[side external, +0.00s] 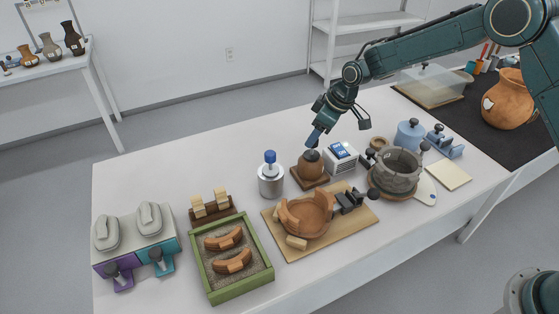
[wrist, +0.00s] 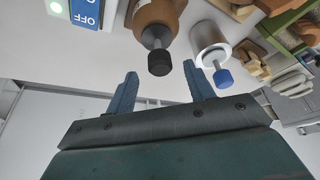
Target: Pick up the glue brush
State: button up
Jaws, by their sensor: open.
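A brown pot (side external: 312,172) with a black knob-like handle (side external: 311,155) on top stands on a wooden base near the table's middle. In the wrist view the black handle (wrist: 158,62) juts from the pot's neck (wrist: 156,22). A metal jar (side external: 270,184) with a blue handle (side external: 270,156) stands left of it. Either handle could be the glue brush; I cannot tell which from looks, and any bristles are hidden inside. My gripper (side external: 316,138) is open and empty, close above the brown pot. In the wrist view the black handle lies ahead of the gap between my fingers (wrist: 159,86).
A white box with a blue ON/OFF label (side external: 342,157) stands close right of the pot. In front, a board (side external: 353,226) carries a partly built bowl (side external: 306,218). A grey stone-like vessel (side external: 397,178) stands right. The table behind the pot is clear.

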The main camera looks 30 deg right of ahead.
aim_at(312, 155)
jog(key=shift+x, duration=2.25)
jog(key=shift+s, duration=0.1)
jog(key=c, duration=0.9)
